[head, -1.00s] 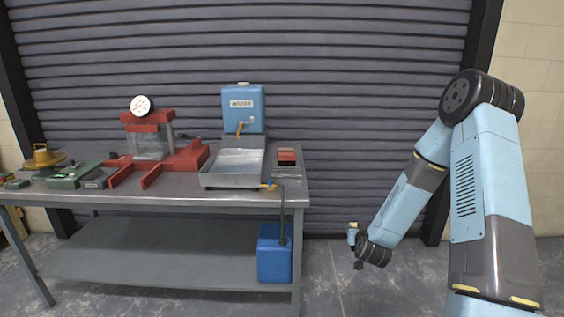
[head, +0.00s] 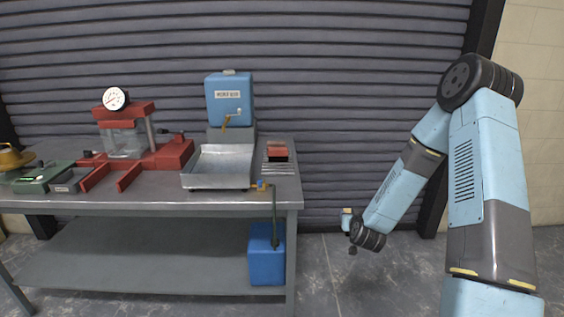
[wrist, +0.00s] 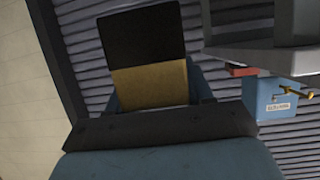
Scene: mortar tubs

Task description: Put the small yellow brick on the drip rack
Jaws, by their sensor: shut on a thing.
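My gripper (head: 346,222) hangs low to the right of the bench, apart from it. In the wrist view my gripper (wrist: 152,82) is shut on a block with a yellow-tan lower face (wrist: 150,87) and a dark upper face (wrist: 141,36), which I take for the small yellow brick. In the head view it is only a small pale yellow spot (head: 346,212) at the gripper's tip. The drip rack (head: 278,170) appears to be the slatted metal piece at the bench's right end. A red brick (head: 277,151) lies at its back, and its front part looks bare.
A grey tray (head: 220,172) with a blue machine (head: 229,100) behind stands left of the rack. A red press (head: 150,155) is further left. A blue tank (head: 266,262) sits below, with a hose rising to the bench edge. Floor right of the bench is clear.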

